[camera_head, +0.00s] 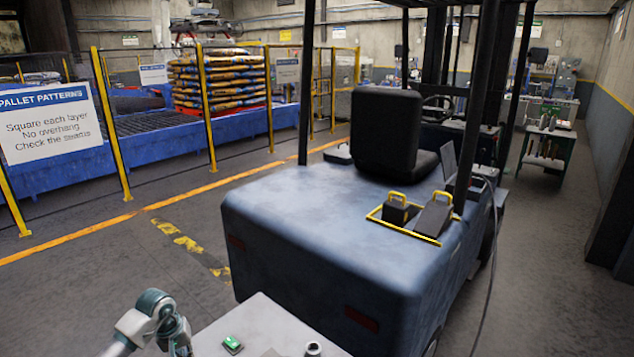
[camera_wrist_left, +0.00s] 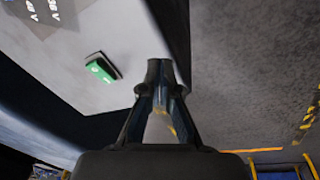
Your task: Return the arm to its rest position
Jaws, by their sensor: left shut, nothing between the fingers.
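My left arm (camera_head: 150,318) comes in at the bottom left of the head view, in front of a pale grey cabinet top. My left gripper (camera_wrist_left: 162,72) shows in the left wrist view with its fingertips together and nothing between them. It is beside the edge of the pale panel, near a green switch (camera_wrist_left: 101,68), with a visible gap to the switch. The gripper's fingers are not clear in the head view. My right gripper is in neither view.
The pale cabinet (camera_head: 265,325) carries the green switch and a small knob (camera_head: 313,348). A blue-grey forklift (camera_head: 310,240) stands close behind it. A yellow-post fence (camera_head: 110,125) and stacked sacks (camera_head: 218,80) are farther left. Floor left of the forklift is clear.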

